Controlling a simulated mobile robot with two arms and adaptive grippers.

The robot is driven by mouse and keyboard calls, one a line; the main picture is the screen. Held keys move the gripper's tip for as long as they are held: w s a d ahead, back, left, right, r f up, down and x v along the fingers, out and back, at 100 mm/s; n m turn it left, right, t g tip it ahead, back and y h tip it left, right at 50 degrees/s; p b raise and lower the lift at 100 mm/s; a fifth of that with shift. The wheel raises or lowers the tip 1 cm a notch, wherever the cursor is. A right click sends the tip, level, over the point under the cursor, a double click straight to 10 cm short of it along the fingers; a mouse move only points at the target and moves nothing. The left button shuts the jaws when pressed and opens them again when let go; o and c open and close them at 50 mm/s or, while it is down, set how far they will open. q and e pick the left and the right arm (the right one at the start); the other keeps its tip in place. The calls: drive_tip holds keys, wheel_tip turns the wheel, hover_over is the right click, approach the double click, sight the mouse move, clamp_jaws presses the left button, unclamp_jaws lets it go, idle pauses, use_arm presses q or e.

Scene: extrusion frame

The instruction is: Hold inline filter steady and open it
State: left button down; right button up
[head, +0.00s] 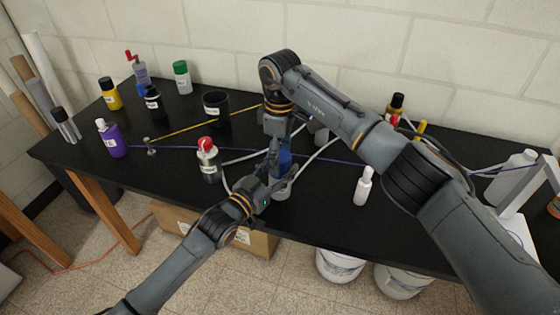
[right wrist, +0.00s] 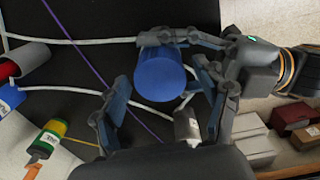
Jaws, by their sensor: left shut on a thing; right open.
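The inline filter (head: 285,158) stands near the front middle of the black table, with a blue upper body and a pale lower part. White hoses run off on both sides of it. In the right wrist view its round blue top (right wrist: 160,74) is seen from above. My left gripper (head: 277,180) comes in from the front left and is shut on the filter; in the right wrist view its fingers (right wrist: 180,52) lie against the blue body. My right gripper (right wrist: 160,105) points down from above, open, its fingers apart on either side of the filter. My right arm partly hides the filter in the head view.
A red-capped bottle (head: 208,160) stands left of the filter and a white bottle (head: 363,186) to its right. A black cup (head: 216,104) and several bottles stand farther back. A purple cord (head: 180,152) and a yellow cord (head: 190,128) cross the table.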

use_arm(q)
drive_tip(key=c, duration=0.5)
unclamp_jaws()
